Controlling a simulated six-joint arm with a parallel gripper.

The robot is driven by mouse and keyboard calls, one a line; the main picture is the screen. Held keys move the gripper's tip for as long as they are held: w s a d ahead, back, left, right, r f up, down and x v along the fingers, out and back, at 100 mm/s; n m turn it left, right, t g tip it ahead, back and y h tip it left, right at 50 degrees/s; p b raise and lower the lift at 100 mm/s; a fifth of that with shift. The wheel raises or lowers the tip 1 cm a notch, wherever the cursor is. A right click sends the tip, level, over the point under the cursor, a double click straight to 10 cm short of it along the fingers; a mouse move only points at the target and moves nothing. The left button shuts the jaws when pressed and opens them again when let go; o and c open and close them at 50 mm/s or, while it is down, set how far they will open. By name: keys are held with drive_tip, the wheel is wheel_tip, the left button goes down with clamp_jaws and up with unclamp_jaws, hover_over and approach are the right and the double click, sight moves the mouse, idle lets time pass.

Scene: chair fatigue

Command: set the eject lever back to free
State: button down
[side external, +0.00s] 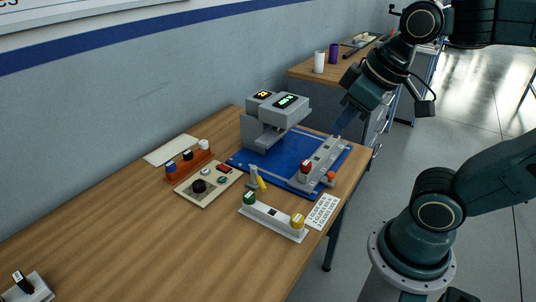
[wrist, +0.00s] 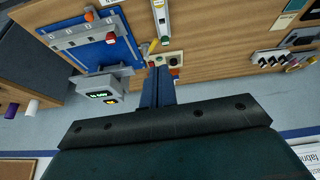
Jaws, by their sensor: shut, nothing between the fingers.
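My gripper (side external: 338,129) is shut and empty, its blue fingers pointing down over the right side of the blue board. In the wrist view the closed fingers (wrist: 159,72) show at the centre. A grey rail (side external: 323,157) on the blue board (side external: 263,162) carries a red knob (side external: 305,166) and has an orange knob (side external: 331,176) beside its near end. These also show in the wrist view, the red knob (wrist: 111,38) and the orange knob (wrist: 89,16). No label I can read tells which part is the eject lever, nor its setting.
A grey machine (side external: 272,115) with lit displays stands on the board's back. A cream panel (side external: 205,190) with a black knob, a yellow piece (side external: 262,184), a white base (side external: 270,222) with green and yellow caps, and an orange rack (side external: 188,168) lie nearby. The front-left table is mostly clear.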

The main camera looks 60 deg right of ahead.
sight(260, 179)
drive_tip(key=w+f+n+g+h, duration=0.1)
drive_tip(key=w+n+g, duration=0.1)
drive_tip(key=w, duration=0.5)
drive_tip(key=w+f+n+g, duration=0.1)
drive_tip(key=w+n, duration=0.2)
drive_tip(key=w, duration=0.4)
drive_tip(key=w+a+f+n+g, duration=0.1)
drive_tip(key=w+f+n+g, duration=0.1)
drive_tip(key=w+f, duration=0.4)
drive_tip(key=w+a+f+n+g+h, duration=0.1)
drive_tip(key=w+a+f+n, duration=0.1)
drive_tip(key=w+f, duration=0.4)
drive_tip(key=shift+w+a+f+n+g, duration=0.15)
drive_tip(key=shift+a+f+n+g, duration=0.15)
drive_tip(key=shift+n+g, duration=0.15)
drive_tip(key=shift+f, duration=0.15)
drive_tip(key=shift+s+d+f, duration=0.65)
drive_tip(key=shift+d+f, duration=0.2)
drive_tip(key=shift+f, duration=0.85)
drive_tip(key=shift+s+d+f, duration=0.6)
drive_tip(key=shift+d+f, duration=0.2)
drive_tip(key=shift+f, duration=0.9)
drive_tip(key=shift+s+d+f, duration=0.65)
drive_tip(key=shift+d+f, duration=0.2)
drive_tip(key=shift+f, duration=0.85)
